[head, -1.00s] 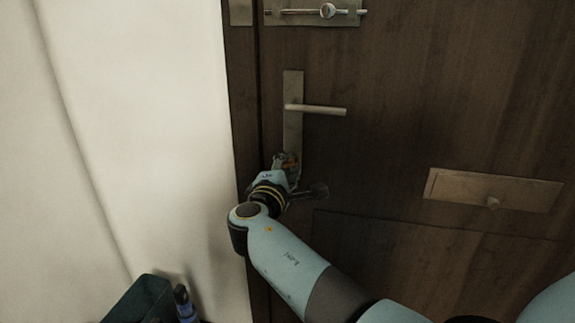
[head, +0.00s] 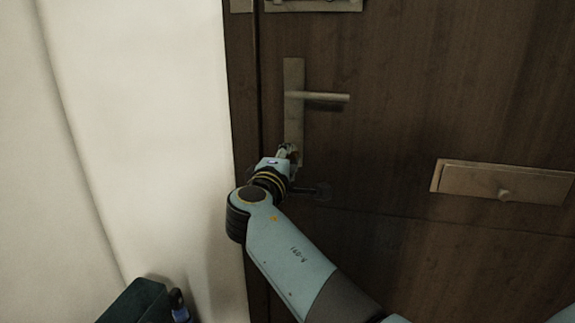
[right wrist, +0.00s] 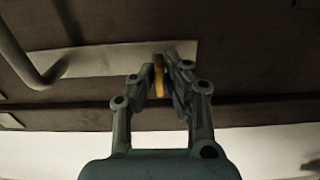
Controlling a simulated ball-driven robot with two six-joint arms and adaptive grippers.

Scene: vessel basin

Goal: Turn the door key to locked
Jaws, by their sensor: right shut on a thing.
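The key (right wrist: 158,76) shows in the right wrist view as a thin yellow-brown piece between my fingertips, in front of the metal lock plate (right wrist: 110,58). My right gripper (right wrist: 160,80) is shut on it. In the head view my right gripper (head: 288,153) is at the lower end of the tall lock plate (head: 293,85), below the lever handle (head: 325,97). The key is mostly hidden there by the gripper, so its turn angle cannot be read well. The dark wooden door (head: 400,60) looks closed. My left gripper is not in view.
A metal letter flap with a knob (head: 500,183) is on the door to the right. A bolt plate (head: 312,5) is at the top edge. A pale wall (head: 150,120) stands left of the door. A dark green box (head: 140,302) with a blue item (head: 180,308) is at the lower left.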

